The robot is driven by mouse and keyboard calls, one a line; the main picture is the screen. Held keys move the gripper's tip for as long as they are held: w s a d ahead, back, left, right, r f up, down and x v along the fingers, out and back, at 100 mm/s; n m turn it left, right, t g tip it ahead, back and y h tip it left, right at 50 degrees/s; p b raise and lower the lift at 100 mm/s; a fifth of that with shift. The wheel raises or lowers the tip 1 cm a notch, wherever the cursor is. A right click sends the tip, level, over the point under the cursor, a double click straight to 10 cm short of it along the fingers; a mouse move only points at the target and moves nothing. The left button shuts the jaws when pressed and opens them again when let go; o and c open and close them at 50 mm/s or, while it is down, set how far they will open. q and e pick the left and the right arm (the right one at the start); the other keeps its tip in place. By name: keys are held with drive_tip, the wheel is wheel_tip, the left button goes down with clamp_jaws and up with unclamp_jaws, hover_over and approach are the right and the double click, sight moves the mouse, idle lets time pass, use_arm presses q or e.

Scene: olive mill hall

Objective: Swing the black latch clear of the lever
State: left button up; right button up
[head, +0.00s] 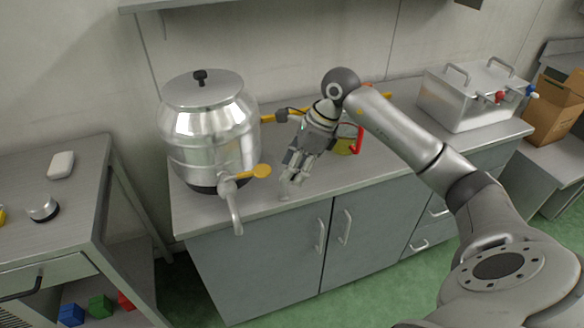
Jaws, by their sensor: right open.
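A shiny steel drum (210,135) with a black-knobbed lid stands on the left of the grey counter. Its spout (234,205) hangs over the front edge, with a yellow lever (260,171) on the tap. Behind my right gripper, a yellow bar (268,123) carries a small dark part (281,115); I cannot tell whether this is the black latch. My right gripper (291,184) is open, pointing down just right of the tap lever and apart from it, low near the counter's front. It partly hides what lies behind. My left gripper is out of view.
A yellow pot with a red handle (357,140) stands just right of my gripper. A steel box (467,97) with red and blue taps is at the counter's right, a cardboard box (555,106) beyond. A desk (88,190) stands left. The counter front middle is clear.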

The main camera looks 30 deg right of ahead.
drive_tip(key=shift+x, duration=0.8)
clamp_jaws()
drive_tip(key=shift+a+f+m+b, duration=0.1)
drive_tip(key=shift+m+b, duration=0.25)
drive_tip(key=shift+m, duration=0.05)
drive_tip(key=shift+a+m+t+h+b, duration=0.3)
drive_tip(key=shift+a+m+t+b, duration=0.1)
drive_tip(key=shift+m, duration=0.4)
unclamp_jaws()
